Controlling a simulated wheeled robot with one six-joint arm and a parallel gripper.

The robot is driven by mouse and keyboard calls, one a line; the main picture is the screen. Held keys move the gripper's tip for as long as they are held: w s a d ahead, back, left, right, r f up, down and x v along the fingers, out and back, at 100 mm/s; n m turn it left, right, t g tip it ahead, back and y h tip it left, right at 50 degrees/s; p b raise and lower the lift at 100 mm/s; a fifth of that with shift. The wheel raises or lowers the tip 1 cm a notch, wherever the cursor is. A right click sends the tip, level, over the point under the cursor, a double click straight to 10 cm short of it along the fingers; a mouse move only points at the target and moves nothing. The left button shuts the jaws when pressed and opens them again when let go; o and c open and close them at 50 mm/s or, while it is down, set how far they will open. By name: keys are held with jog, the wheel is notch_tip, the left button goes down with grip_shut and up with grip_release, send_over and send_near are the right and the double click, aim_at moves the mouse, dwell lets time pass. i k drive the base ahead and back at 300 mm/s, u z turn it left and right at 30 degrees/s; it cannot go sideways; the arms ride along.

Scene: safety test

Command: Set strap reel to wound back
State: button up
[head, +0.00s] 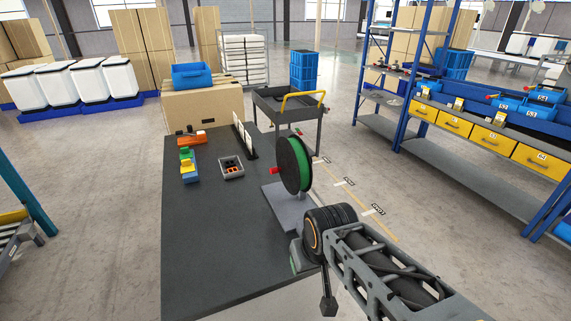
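The strap reel (294,164) stands upright on a grey base plate at the right edge of the dark table. It has black side discs and a green core. A red handle (276,170) sticks out of its left side. My arm comes in from the lower right, and its big joint is in front of the reel, apart from it in the picture. A dark part (328,299) hangs below that joint, and I cannot tell whether it belongs to my gripper. The gripper's fingers cannot be made out.
The table (215,235) is bare in its middle and front. A small grey bin (231,168), colored blocks (188,164) and an orange tool (192,138) lie toward its back. Small floor labels (344,182) line the right side. A dark cart (290,105) stands behind.

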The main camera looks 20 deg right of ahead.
aim_at(294, 169)
jog(key=k, duration=0.6)
jog(key=z, duration=0.55)
jog(key=i, duration=1.15)
jog(key=u, duration=0.75)
